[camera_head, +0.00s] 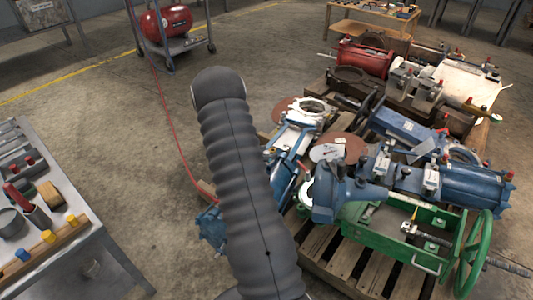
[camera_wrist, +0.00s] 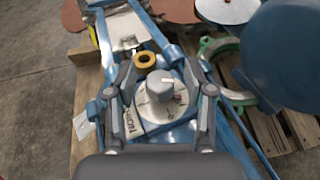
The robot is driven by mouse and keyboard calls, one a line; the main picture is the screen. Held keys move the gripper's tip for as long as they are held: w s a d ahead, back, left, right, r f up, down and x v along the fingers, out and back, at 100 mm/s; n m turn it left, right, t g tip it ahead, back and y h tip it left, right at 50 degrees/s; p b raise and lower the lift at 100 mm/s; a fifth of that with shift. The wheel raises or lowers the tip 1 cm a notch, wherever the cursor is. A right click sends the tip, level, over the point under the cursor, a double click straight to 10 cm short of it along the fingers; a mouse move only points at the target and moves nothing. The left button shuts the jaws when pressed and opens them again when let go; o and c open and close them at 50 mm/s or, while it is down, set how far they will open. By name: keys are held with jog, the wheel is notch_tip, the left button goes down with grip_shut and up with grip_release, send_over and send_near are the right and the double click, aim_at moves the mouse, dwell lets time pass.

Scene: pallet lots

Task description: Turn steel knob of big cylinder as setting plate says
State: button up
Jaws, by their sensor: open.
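In the wrist view a grey steel-coloured knob (camera_wrist: 160,86) stands on a round pale dial (camera_wrist: 152,108) with marks around it. The dial sits on a blue part with a light plate whose lettering is too small to read surely. My gripper (camera_wrist: 159,70) is open, with one finger on each side of the knob; I cannot tell whether either touches it. In the head view my arm hides the gripper and knob. Blue cylinders lie on the pallet, one large one (camera_head: 473,186) at the right. I cannot tell which plate is the setting plate.
A yellow ring (camera_wrist: 145,59) is just beyond the knob. A large blue body (camera_wrist: 285,50) stands close on the right. Green handwheel (camera_head: 474,255) and frame share the wooden pallet (camera_head: 345,262). A workbench (camera_head: 95,262) is at left; the floor between is mostly clear, crossed by a red hose.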

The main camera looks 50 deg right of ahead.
grip_shut()
jog(key=shift+d+m+g+b, duration=0.1)
jog(key=shift+m+g+b, duration=0.2)
jog(key=shift+m+g, duration=1.4)
grip_release()
jog(key=v, duration=1.2)
jog(key=shift+w+r, duration=0.15)
jog(key=shift+w, duration=0.05)
